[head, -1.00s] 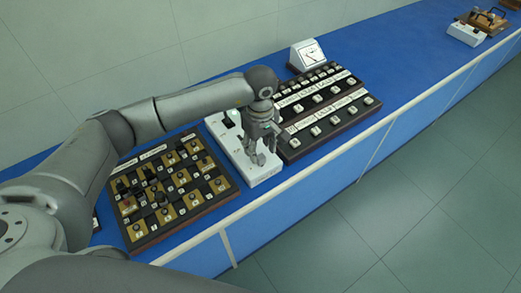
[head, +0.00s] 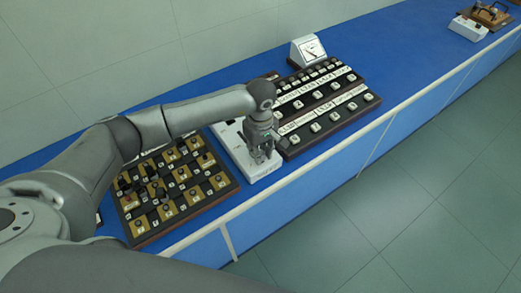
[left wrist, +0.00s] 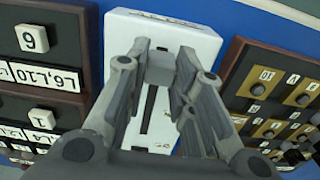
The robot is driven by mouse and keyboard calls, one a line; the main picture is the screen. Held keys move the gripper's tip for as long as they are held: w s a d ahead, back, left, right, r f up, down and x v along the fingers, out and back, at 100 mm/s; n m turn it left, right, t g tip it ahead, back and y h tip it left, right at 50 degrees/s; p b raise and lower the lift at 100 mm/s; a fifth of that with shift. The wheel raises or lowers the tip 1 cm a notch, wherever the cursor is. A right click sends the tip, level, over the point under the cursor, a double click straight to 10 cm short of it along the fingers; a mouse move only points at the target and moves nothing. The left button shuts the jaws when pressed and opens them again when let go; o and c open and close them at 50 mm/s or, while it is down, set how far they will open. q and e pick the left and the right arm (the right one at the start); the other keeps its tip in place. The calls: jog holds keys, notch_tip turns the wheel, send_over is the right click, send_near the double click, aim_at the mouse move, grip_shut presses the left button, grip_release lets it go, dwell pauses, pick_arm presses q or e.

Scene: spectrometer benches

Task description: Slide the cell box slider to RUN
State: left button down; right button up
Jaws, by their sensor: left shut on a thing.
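The white cell box (head: 232,148) lies on the blue bench and also fills the middle of the left wrist view (left wrist: 165,28). A dark slot (left wrist: 148,110) runs along its top. A grey slider knob (left wrist: 160,68) sits by the far end of this slot in that view. My left gripper (head: 264,158) is over the front half of the box, pointing down. Its fingers (left wrist: 165,75) are shut on the slider knob, one on each side. I cannot read any RUN label; the fingers hide parts of the box top. My right gripper is not in view.
A board of dark knobs on tan squares (head: 138,232) lies left of the box. A dark stepped box with white labels (head: 340,119) stands close on its right, with a white meter (head: 307,50) behind.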

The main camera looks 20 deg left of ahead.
pick_arm(q)
jog(key=shift+w+a, duration=0.1)
jog(key=shift+w+a+f+b, duration=0.15)
jog(key=shift+w+a+b, duration=0.1)
jog(key=shift+b, duration=0.25)
jog(key=w+a+b, duration=0.2)
jog(key=a+b, duration=0.1)
jog(key=w+a+b, duration=0.1)
jog(key=b, duration=0.1)
jog(key=shift+w+a+f, duration=0.1)
jog(key=shift+w+a, duration=0.15)
jog(key=shift+a, duration=0.1)
jog(key=shift+w+a+r+b, duration=0.2)
jog(key=shift+w+a+b, duration=0.2)
jog(key=shift+a+b, duration=0.1)
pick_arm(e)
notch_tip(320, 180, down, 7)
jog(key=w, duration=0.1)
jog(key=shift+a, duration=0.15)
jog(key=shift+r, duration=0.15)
